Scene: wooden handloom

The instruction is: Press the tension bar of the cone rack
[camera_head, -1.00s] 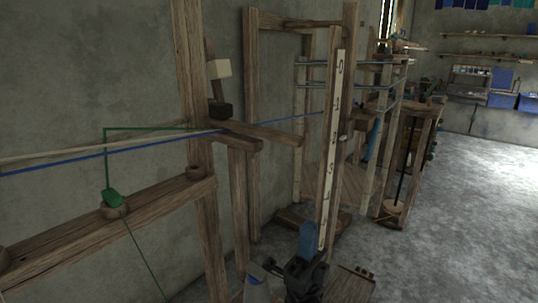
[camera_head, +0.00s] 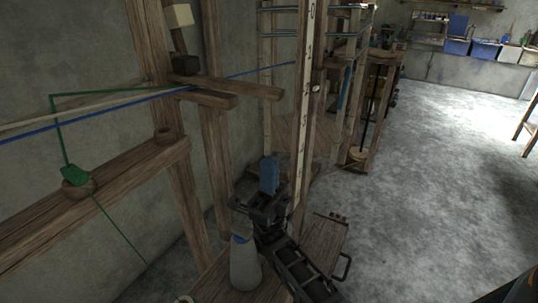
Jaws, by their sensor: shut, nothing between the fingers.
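The cone rack (camera_head: 100,191) is a wooden frame at left, with a green yarn cone (camera_head: 74,175) on its rail. Wooden bars jut right from its post, with a dark block above them and blue and cream strands running by. The longer bar (camera_head: 232,88) looks like the tension bar, though I cannot be sure which it is. My gripper (camera_head: 269,175) is dark with a blue upright end. It is shut and empty, pointing up, below the bars and to their right, apart from them in the picture.
A pale marked upright (camera_head: 304,95) rises just right of my gripper. The loom frame (camera_head: 375,105) stands behind. The floor (camera_head: 430,180) at right is open.

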